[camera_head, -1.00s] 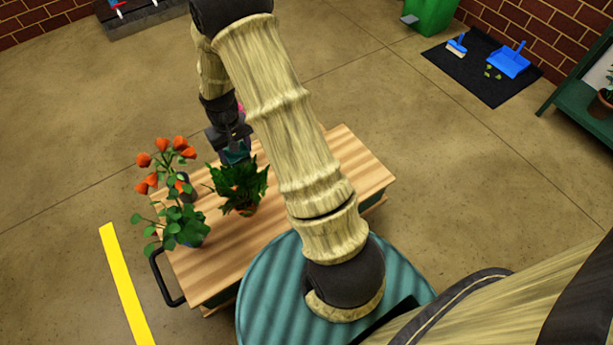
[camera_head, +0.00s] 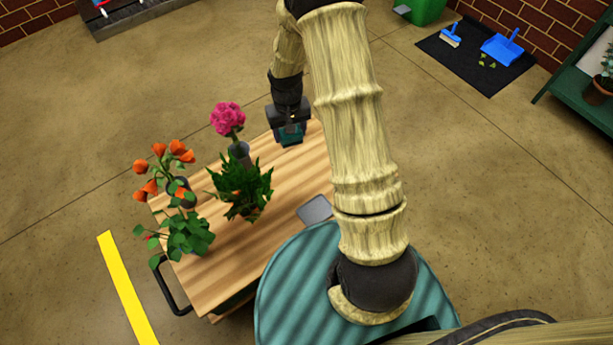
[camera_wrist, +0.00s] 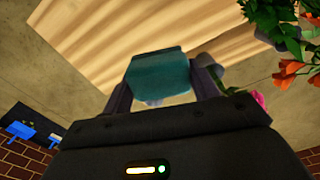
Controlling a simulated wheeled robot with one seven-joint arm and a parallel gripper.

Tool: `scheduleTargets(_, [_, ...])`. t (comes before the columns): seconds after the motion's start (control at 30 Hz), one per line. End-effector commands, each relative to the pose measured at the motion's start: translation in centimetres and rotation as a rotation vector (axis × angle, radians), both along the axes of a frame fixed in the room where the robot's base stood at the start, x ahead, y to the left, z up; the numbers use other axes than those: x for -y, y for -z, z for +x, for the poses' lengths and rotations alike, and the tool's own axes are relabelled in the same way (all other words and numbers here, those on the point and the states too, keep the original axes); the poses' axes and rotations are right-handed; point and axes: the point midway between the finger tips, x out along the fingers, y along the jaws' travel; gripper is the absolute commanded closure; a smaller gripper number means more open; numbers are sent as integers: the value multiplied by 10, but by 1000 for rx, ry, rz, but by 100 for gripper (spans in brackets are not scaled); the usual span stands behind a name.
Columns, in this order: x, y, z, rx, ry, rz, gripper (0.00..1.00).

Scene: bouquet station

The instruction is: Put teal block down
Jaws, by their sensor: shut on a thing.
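The teal block (camera_head: 290,136) is held in my gripper (camera_head: 290,122) over the far end of the wooden cart top (camera_head: 290,175). In the wrist view the teal block (camera_wrist: 160,75) sits between the two fingers of my gripper (camera_wrist: 163,88), which are shut on it. The striped wood lies beyond the block in that view. I cannot tell whether the block touches the wood or hangs just above it.
Pink flowers in a grey vase (camera_head: 239,152), a leafy green plant (camera_head: 241,188), orange flowers (camera_head: 165,165) and another green plant (camera_head: 188,235) stand left on the cart. A grey flat pad (camera_head: 314,210) lies near its right edge.

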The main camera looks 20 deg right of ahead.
Motion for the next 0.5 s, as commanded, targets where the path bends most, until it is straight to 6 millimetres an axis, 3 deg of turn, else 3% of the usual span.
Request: scheduleTargets(0.5, [0, 4, 0, 0, -6, 0, 69])
